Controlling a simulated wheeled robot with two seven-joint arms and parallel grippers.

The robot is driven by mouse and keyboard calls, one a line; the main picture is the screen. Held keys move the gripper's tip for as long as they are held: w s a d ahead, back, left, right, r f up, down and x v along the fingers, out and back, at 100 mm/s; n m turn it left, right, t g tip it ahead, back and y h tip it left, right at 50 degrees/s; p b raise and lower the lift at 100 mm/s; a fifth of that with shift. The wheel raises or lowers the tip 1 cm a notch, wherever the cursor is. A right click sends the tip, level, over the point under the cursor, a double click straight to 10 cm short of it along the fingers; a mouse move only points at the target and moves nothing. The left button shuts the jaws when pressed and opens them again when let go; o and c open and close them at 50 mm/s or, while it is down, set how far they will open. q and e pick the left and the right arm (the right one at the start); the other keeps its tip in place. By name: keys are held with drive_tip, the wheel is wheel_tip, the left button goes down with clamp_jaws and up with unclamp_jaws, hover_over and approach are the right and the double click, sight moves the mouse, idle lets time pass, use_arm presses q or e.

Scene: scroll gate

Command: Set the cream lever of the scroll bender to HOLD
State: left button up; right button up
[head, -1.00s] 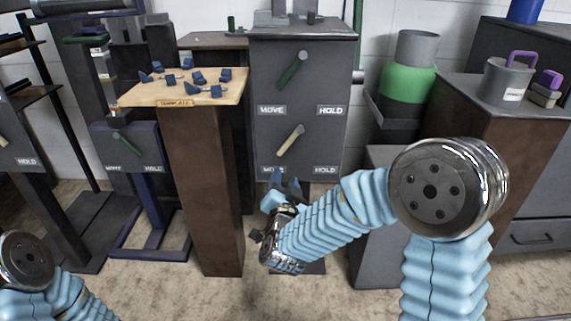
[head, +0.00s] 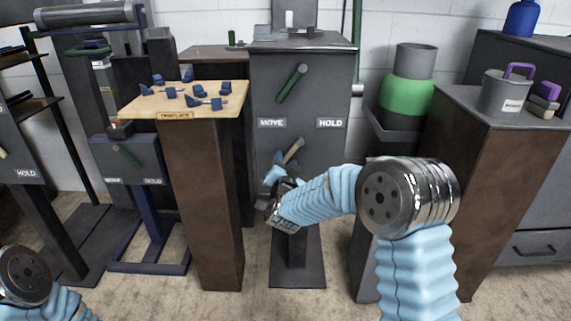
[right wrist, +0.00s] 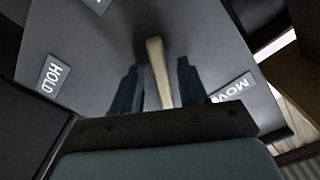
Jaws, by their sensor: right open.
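The scroll bender is a dark grey cabinet (head: 333,90) in the middle of the head view. Its cream lever (head: 294,150) slants up to the right on the lower front, partly hidden by my right gripper (head: 279,165). In the right wrist view the cream lever (right wrist: 158,70) runs between the two dark fingers of my open right gripper (right wrist: 156,85), with gaps on both sides. That view shows a HOLD label (right wrist: 54,76) at left and a partly covered MOVE label (right wrist: 232,90) at right. My left gripper is out of view.
A green lever (head: 291,83) sits above, over MOVE (head: 271,123) and HOLD (head: 331,123) plates. A wooden-topped stand (head: 150,106) with several blue pieces is close on the left. A green-banded cylinder (head: 407,95) and a cabinet with a grey pot (head: 504,94) stand right.

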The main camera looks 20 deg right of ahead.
drive_tip(key=shift+c, duration=0.4)
clamp_jaws()
drive_tip(key=d+n, duration=0.1)
drive_tip(key=n, duration=0.2)
drive_tip(key=s+d+n, duration=0.1)
drive_tip(key=d+n, duration=0.1)
drive_tip(key=n, duration=0.1)
drive_tip(key=d+f+n+p, duration=0.1)
drive_tip(key=d+n, duration=0.1)
drive_tip(key=shift+s+n, duration=0.25)
drive_tip(key=shift+n, duration=0.15)
drive_tip(key=shift+s+d+r+n+p, duration=0.15)
drive_tip(key=shift+d+n+p, duration=0.25)
drive_tip(key=shift+n, duration=0.45)
drive_tip(key=shift+s+d+r+n+p, duration=0.1)
drive_tip(key=shift+d+r+n+p, duration=0.15)
drive_tip(key=shift+d+n, duration=0.5)
drive_tip(key=shift+s+d+r+n+p, duration=0.15)
drive_tip(key=shift+d+n+p, duration=0.15)
drive_tip(key=shift+n, duration=0.7)
